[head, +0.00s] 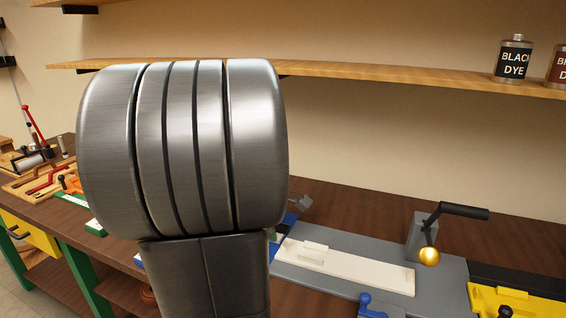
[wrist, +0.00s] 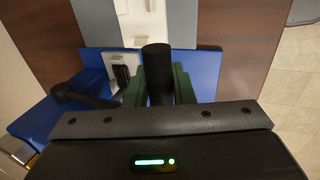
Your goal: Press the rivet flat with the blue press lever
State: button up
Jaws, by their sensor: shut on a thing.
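My gripper (wrist: 160,88) shows in the wrist view, its green fingers closed on the sides of an upright black cylindrical handle (wrist: 157,70). The handle stands over a blue press base (wrist: 205,68); its lower end and its link to the press lever are hidden. An off-white piece (wrist: 117,62) with a dark part on it lies left of the handle. I cannot make out the rivet. In the head view my own arm hides the gripper and most of the press; only a bit of blue (head: 277,243) shows beside the arm.
A second black arm (wrist: 88,98) and a blue block (wrist: 40,125) are close on the left. A yellow fixture (head: 515,300) is at right. A shelf (head: 380,75) runs above.

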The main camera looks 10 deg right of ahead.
jog(key=shift+s, duration=0.1)
jog(key=shift+w+d+r+p, duration=0.1)
jog(key=shift+w+r+p, duration=0.1)
jog(key=shift+r+p, duration=0.9)
jog(key=shift+w+d+r+p, duration=0.1)
jog(key=shift+w+r+p, duration=0.05)
jog(key=shift+r+p, duration=0.9)
jog(key=w+d+r+p, duration=0.3)
jog(key=w+r+p, duration=0.1)
jog(key=r+p, duration=0.3)
jog(key=shift+w+r+p, duration=0.2)
jog(key=shift+w+p, duration=0.05)
jog(key=shift+p, duration=0.05)
jog(key=shift+w+d+r+p, duration=0.25)
jog(key=shift+w+r+p, duration=0.25)
jog(key=shift+r+p, duration=0.35)
jog(key=shift+o, duration=1.1)
jog(key=shift+w, duration=0.1)
jog(key=shift+r, duration=0.1)
